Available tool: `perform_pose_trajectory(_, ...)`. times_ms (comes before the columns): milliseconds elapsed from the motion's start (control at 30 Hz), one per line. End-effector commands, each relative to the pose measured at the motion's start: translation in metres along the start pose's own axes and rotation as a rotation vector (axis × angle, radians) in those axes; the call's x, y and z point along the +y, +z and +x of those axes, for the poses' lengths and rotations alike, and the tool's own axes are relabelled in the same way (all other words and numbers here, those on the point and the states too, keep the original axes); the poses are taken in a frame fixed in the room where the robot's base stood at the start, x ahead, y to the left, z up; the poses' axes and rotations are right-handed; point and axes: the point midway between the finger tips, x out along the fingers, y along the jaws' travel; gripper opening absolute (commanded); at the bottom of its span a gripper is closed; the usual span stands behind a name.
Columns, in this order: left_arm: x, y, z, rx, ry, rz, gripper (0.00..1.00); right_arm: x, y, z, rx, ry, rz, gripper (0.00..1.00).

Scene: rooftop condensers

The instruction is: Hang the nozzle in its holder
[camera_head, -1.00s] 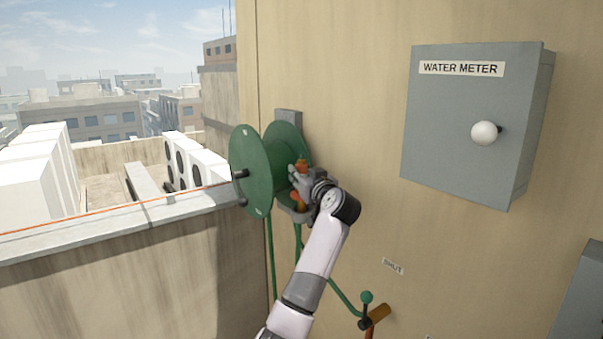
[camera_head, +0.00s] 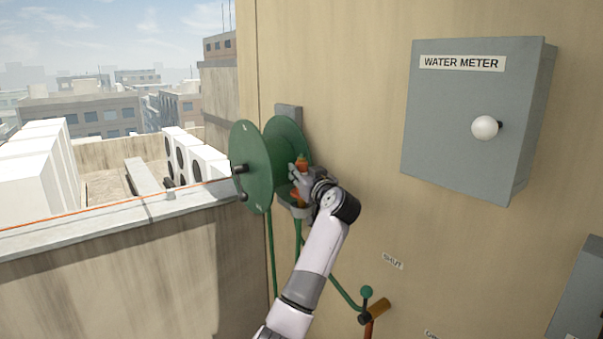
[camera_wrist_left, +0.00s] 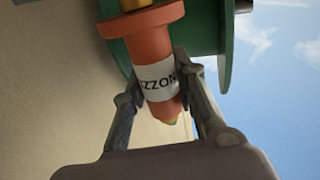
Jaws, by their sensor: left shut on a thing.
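The orange nozzle (camera_head: 302,161) is in my left gripper (camera_head: 300,181), beside the green hose reel (camera_head: 253,165) on the wall. A grey bracket (camera_head: 300,211), which looks like the holder, sits just below the hand. The fingers and wrist partly cover the nozzle's lower part, so I cannot tell whether it touches the bracket. My right gripper is not in view.
A grey water meter box (camera_head: 462,123) with a white knob (camera_head: 485,128) is on the wall to the right. A parapet (camera_head: 120,220) carries an orange line at left. White condensers (camera_head: 195,155) stand beyond.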

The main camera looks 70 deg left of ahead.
Motion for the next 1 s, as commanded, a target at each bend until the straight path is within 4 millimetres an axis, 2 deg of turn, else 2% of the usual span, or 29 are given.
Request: perform_pose_trajectory(1000,0.000,0.025,0.000,0.001,0.000,0.001,0.00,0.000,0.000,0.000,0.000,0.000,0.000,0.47)
